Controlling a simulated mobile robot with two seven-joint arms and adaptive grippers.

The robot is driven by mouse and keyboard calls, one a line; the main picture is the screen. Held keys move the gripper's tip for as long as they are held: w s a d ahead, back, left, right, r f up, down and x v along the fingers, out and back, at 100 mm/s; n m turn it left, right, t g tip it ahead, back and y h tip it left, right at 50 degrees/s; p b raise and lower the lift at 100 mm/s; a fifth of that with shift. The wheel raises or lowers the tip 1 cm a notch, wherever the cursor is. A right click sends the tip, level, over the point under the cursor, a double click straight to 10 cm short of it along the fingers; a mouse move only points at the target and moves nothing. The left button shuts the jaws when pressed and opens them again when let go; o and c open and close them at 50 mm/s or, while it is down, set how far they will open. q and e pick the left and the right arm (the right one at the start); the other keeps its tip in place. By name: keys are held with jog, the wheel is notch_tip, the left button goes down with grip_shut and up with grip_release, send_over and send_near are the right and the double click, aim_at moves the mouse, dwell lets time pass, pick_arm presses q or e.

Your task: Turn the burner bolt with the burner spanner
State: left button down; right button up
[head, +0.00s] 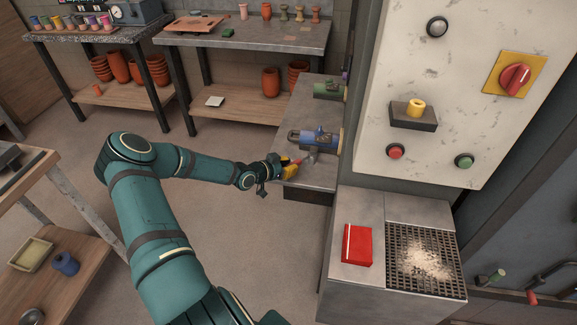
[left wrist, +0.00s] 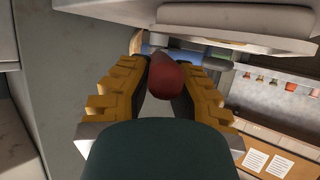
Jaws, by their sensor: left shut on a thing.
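My left gripper (head: 288,168) reaches in from the left to the small grey bench by the kiln wall. It is shut on a red-handled tool, which looks like the burner spanner (head: 299,161). In the left wrist view the rounded red end of the spanner handle (left wrist: 165,76) sits between the yellow fingers of the gripper (left wrist: 156,78). A grey part, perhaps the spanner head, shows beyond the handle beside the blue burner (head: 322,139). The burner bolt is too small to make out, and I cannot tell whether the spanner sits on it. My right gripper is out of view.
A green cylinder (head: 328,90) lies farther back on the bench (head: 310,185). A pale control panel (head: 465,60) with knobs and buttons rises at right. A red box (head: 358,245) and a grate with pale crumbs (head: 395,280) are in front. The floor left of the bench is clear.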

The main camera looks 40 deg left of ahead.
pick_arm(q)
jog(key=shift+r, duration=0.1)
dwell(0.5)
jog(key=shift+r+p, duration=0.45)
jog(key=shift+r, duration=0.25)
jog(key=shift+r, duration=0.1)
jog(key=shift+r+p, duration=1.55)
jog(key=shift+r, duration=0.9)
